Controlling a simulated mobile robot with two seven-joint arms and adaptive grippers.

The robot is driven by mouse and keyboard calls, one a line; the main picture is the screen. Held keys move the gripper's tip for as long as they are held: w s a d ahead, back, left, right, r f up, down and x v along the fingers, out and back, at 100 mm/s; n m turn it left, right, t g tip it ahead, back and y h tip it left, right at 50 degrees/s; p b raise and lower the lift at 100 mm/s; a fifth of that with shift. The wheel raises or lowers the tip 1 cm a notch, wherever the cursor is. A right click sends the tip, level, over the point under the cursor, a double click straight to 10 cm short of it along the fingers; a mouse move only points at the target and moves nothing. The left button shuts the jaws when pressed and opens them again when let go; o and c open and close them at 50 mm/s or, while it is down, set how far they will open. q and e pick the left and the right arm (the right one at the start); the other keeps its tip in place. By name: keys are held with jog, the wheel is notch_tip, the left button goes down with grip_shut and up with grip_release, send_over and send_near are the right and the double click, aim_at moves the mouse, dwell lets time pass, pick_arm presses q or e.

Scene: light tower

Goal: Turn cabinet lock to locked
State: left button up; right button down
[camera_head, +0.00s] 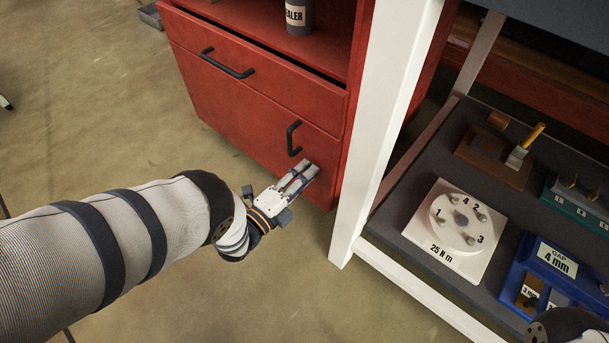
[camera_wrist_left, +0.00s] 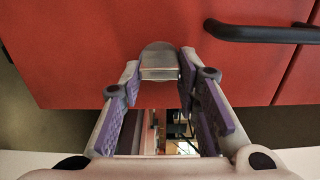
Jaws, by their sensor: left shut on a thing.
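The red cabinet (camera_head: 245,125) stands at the upper middle of the head view, with a drawer above and a door below. Its front fills the top of the left wrist view. My left gripper (camera_head: 306,172) is at the lower right of the door. In the left wrist view, its purple-padded fingers are shut on a small grey lock piece (camera_wrist_left: 160,62) with a rounded top, at the red front. In the head view the fingers hide the lock. I cannot tell which position it is turned to. My right gripper is not in view; only a dark part of my right arm shows at the lower right.
A black door handle (camera_head: 292,138) is just above the left gripper, and a drawer handle (camera_head: 227,64) is higher left. A white frame post (camera_head: 385,115) stands close right. The shelf beyond holds a numbered white plate (camera_head: 452,228) and a blue gap block (camera_head: 548,268).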

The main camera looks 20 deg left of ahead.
pick_arm(q)
jog(key=o, duration=1.2)
jog(key=shift+a, duration=0.1)
jog(key=shift+c, duration=0.2)
jog(key=v, duration=1.2)
